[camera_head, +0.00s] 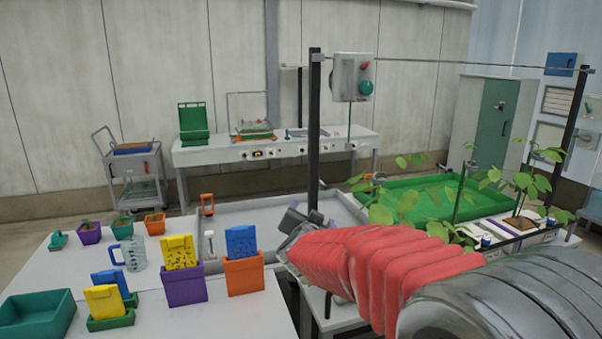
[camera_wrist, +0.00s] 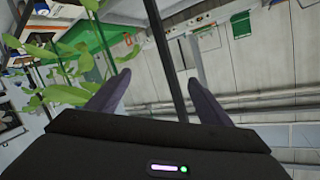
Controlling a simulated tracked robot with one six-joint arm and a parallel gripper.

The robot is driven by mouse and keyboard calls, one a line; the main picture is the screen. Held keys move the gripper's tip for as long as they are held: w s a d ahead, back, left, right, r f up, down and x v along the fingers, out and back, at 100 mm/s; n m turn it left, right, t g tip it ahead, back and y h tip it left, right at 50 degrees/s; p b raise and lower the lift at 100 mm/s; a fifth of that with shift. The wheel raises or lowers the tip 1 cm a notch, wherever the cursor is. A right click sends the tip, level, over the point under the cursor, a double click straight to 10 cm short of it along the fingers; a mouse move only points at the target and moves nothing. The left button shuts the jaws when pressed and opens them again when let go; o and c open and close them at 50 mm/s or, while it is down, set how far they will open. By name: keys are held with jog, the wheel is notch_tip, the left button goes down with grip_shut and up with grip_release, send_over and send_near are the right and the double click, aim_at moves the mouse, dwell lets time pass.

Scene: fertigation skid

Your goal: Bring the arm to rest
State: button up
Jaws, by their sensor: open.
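My arm in its red sleeve reaches in from the lower right in the head view, and my gripper (camera_head: 303,221) is at its far end, over the grey tray area near the dark upright post. In the wrist view my gripper (camera_wrist: 157,98) shows two dark fingers spread apart with nothing between them. A dark post (camera_wrist: 168,50) passes behind the gap between the fingers. The wrist view is strongly tilted. Whether the fingers touch the post cannot be told.
Purple (camera_head: 184,286) and orange (camera_head: 244,274) pots, a jug (camera_head: 131,253) and a teal bin (camera_head: 38,316) stand on the left table.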

jog(key=s+d+f+n+g+y, duration=0.1)
jog(key=s+d+n+g+y, duration=0.15)
jog(key=s, duration=1.05)
jog(key=s+d+n+g+y, duration=0.2)
jog(key=s+n+g, duration=0.15)
jog(key=s, duration=0.95)
jog(key=s+d+f+g+h, duration=0.1)
jog(key=s+d+f+g, duration=0.1)
jog(key=s, duration=0.6)
jog(key=s+d+f+g+h, duration=0.1)
jog(key=s+d+f+h, duration=0.1)
jog(key=s+d+f, duration=0.3)
jog(key=s+d, duration=0.1)
jog(key=s, duration=0.2)
jog(key=shift+d+g, duration=0.2)
jog(key=shift+g, duration=0.2)
jog(key=shift+f, duration=0.1)
